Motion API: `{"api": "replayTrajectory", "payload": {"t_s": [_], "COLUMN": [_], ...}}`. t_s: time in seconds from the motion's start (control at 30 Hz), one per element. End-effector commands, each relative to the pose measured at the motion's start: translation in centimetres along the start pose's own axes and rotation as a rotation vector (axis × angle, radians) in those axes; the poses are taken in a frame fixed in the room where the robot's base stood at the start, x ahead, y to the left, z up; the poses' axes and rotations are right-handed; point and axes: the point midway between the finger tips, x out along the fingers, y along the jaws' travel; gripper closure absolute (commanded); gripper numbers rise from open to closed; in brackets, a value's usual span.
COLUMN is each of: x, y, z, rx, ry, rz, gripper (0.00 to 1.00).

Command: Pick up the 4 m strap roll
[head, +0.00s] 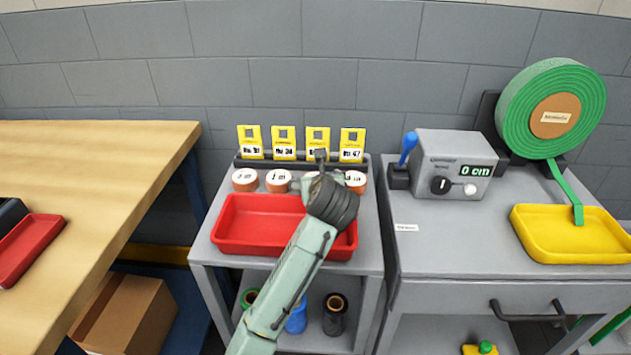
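A row of small orange-brown strap rolls with white labelled tops stands at the back of the grey cart, behind the red tray (228,240). The leftmost roll (244,180) seems to read "3 m" and the second roll (278,180) seems to read "1 m". A third roll (309,176) is mostly hidden by my arm. The label of the rightmost roll (356,181) is partly covered, so I cannot tell which roll is the 4 m one.
Yellow numbered cards (250,141) stand in a dark rack behind the rolls. To the right are a grey control box (453,165) reading "0 cm", a big green strap reel (515,110) and a yellow tray (570,252). A wooden table (90,160) is left.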

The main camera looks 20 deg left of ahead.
Motion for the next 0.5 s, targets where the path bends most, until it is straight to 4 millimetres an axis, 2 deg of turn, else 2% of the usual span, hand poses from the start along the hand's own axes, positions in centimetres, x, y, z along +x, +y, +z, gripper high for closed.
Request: {"api": "replayTrajectory", "payload": {"t_s": [0.17,0.5], "x": [0.04,0.01], "y": [-0.04,-0.03], "z": [-0.05,-0.03], "rx": [0.000,-0.001], "ry": [0.000,0.000], "rz": [-0.001,-0.001], "gripper": [0.22,0.44]}}
